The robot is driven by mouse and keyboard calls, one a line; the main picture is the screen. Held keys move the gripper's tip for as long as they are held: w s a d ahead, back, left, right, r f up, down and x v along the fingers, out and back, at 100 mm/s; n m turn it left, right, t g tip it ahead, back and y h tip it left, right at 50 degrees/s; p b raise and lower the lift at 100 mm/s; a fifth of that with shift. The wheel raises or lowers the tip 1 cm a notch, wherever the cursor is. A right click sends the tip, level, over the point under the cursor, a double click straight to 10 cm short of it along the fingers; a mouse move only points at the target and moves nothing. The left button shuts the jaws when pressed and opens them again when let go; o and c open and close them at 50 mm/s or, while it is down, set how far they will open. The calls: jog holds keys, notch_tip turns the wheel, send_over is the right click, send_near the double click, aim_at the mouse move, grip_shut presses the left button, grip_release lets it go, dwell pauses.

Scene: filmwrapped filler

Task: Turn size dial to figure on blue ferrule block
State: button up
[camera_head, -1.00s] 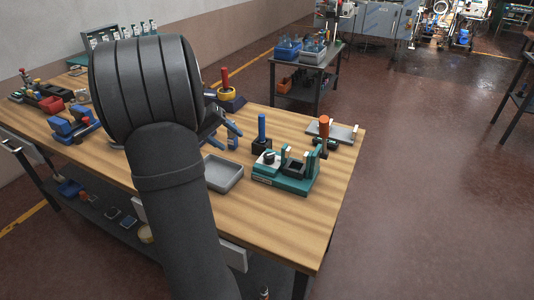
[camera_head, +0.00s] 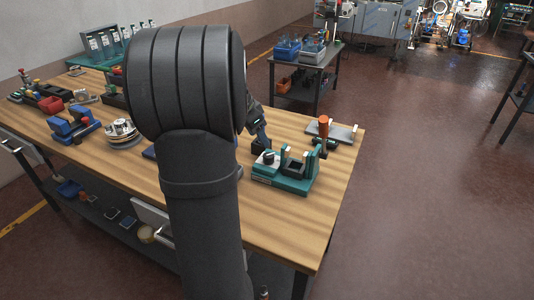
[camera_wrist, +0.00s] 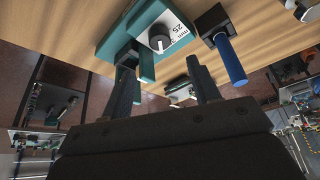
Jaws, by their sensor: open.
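The size dial (camera_head: 268,157) is a black knob on a white plate at the left end of the teal fixture (camera_head: 292,186). In the wrist view the dial (camera_wrist: 158,40) shows close up, with "25" and "mm" printed beside it; its exact setting is unclear. The blue ferrule block (camera_wrist: 229,57), a black base with a blue post, stands to the right of the dial there. No figure on it is readable, and in the head view my arm hides it. My gripper (camera_wrist: 162,68) is open and empty, its fingers apart near the fixture; it shows partly in the head view (camera_head: 261,138).
An orange-handled tool (camera_head: 323,127) stands behind the fixture, near a flat grey plate (camera_head: 343,132). A blue clamp-like tool (camera_head: 75,126) and a round metal piece (camera_head: 122,132) are on the left. The wooden table's (camera_head: 290,230) front right is clear.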

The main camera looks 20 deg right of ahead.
aim_at(269, 155)
jog(key=x, duration=0.9)
jog(key=shift+f, duration=0.35)
jog(key=shift+c, duration=0.5)
jog(key=c, duration=0.9)
jog(key=shift+n, duration=0.4)
jog(key=n+t, duration=0.1)
jog(key=n, duration=0.1)
jog(key=n+y, duration=0.1)
jog(key=n, duration=0.1)
jog(key=shift+s+d+t, duration=0.1)
jog(key=shift+d+t, duration=0.1)
jog(key=shift+t, duration=0.2)
jog(key=n, duration=0.2)
jog(key=n+t+y, duration=0.1)
jog(key=n, duration=0.2)
jog(key=shift+d+r+y, duration=0.1)
jog(key=shift+y, duration=0.2)
jog(key=shift+n, duration=0.4)
